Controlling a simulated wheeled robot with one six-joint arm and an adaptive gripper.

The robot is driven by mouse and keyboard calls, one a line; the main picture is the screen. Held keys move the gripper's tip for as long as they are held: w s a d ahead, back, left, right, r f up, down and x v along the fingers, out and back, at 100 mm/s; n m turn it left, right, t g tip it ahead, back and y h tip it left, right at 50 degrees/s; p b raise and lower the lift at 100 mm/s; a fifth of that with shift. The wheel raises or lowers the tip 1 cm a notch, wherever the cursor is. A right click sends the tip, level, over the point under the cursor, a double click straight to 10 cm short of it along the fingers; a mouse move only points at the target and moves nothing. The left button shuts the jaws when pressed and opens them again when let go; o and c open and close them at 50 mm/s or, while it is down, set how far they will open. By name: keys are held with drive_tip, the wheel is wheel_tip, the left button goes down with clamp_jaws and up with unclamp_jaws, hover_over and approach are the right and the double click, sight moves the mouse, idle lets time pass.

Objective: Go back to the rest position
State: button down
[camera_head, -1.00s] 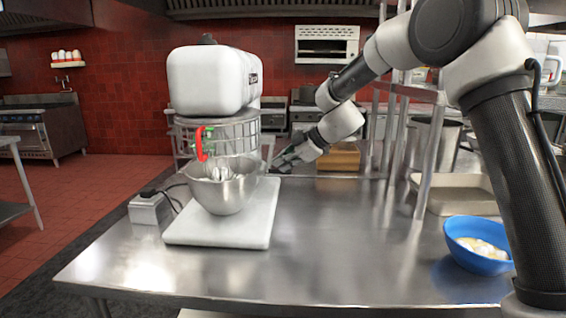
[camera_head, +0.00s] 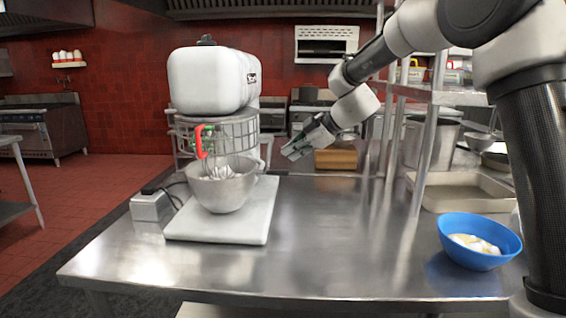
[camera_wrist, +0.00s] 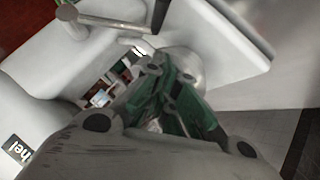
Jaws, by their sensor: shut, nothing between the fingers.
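My gripper (camera_head: 291,153) is shut and empty, in the air over the steel table, to the right of the stand mixer (camera_head: 212,82). It points down and left toward the mixer, apart from it. In the wrist view my green and grey gripper fingers (camera_wrist: 165,95) fill the middle, with white mixer parts around them. The mixer's steel bowl (camera_head: 222,192) sits on the white base, with a whisk (camera_head: 217,172) in it. A red and green handle (camera_head: 203,142) shows at the wire guard above the bowl.
A blue bowl (camera_head: 474,258) with pale contents stands at the right of the table (camera_head: 330,255). A metal tray (camera_head: 455,199), a shelf rack (camera_head: 428,150) and a wooden box (camera_head: 337,158) are behind. A small grey box (camera_head: 149,206) stands left of the mixer. The table's middle is clear.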

drive_tip(key=s+d+m+h, duration=0.9)
drive_tip(key=s+d+m, duration=1)
drive_tip(key=s+d, duration=1.7)
drive_tip(key=s, duration=0.2)
drive_tip(key=shift+s+d+f+m, duration=0.15)
drive_tip(key=shift+s+f+m, duration=0.05)
drive_tip(key=shift+s+m, duration=0.2)
drive_tip(key=c, duration=2.2)
unclamp_jaws()
